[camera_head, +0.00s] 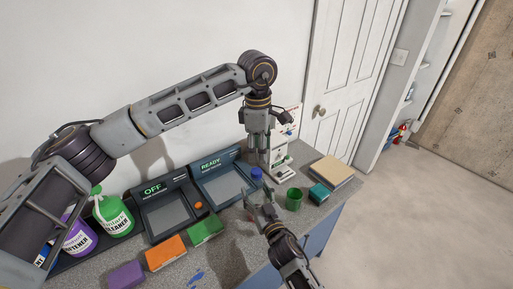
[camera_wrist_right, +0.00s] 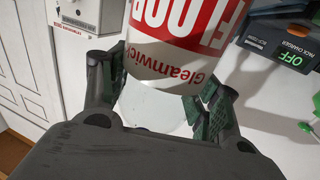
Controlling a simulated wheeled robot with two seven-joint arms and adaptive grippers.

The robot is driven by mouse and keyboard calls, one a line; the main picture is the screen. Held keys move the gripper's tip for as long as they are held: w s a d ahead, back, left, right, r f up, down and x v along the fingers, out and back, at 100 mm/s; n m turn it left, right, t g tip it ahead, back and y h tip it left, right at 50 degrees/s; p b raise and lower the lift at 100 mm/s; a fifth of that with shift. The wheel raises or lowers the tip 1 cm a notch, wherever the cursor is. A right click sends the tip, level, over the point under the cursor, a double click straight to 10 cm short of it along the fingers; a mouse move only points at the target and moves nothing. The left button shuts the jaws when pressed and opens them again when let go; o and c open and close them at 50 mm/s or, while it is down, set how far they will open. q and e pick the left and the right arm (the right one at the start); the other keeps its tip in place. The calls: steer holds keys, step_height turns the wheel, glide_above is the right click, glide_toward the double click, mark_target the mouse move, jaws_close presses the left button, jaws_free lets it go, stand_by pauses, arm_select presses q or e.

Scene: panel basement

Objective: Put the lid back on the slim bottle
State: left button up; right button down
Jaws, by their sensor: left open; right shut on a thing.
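My right gripper (camera_head: 262,203) is low over the counter, shut on a white and red bottle (camera_wrist_right: 180,45) marked "Gleamwick" and "FLOOR". In the right wrist view the fingers of the right gripper (camera_wrist_right: 160,95) lie on both sides of the bottle, and the label reads upside down. Its far end is cut off by the frame. A small blue lid-like thing (camera_head: 256,174) shows just above the right gripper in the head view; I cannot tell whether it sits on the bottle. My left gripper (camera_head: 257,150) points down above it, open, its fingertips hard to make out.
Two dark chargers (camera_head: 165,212) reading OFF and READY stand on the counter. A white device (camera_head: 280,160), green cup (camera_head: 294,199), teal box (camera_head: 319,192) and tan box (camera_head: 333,170) are right. Orange (camera_head: 166,253), green (camera_head: 205,229) and purple (camera_head: 127,275) blocks lie in front. Cleaner bottles (camera_head: 114,216) stand left.

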arm_select(q)
steer(key=n, duration=0.4)
steer(key=shift+a, duration=0.1)
steer(key=n, duration=0.8)
steer(key=shift+a, duration=0.15)
steer(key=n, duration=0.8)
steer(key=shift+a, duration=0.1)
steer(key=n, duration=0.7)
steer(key=shift+a+n, duration=0.1)
steer(key=shift+n, duration=2.3)
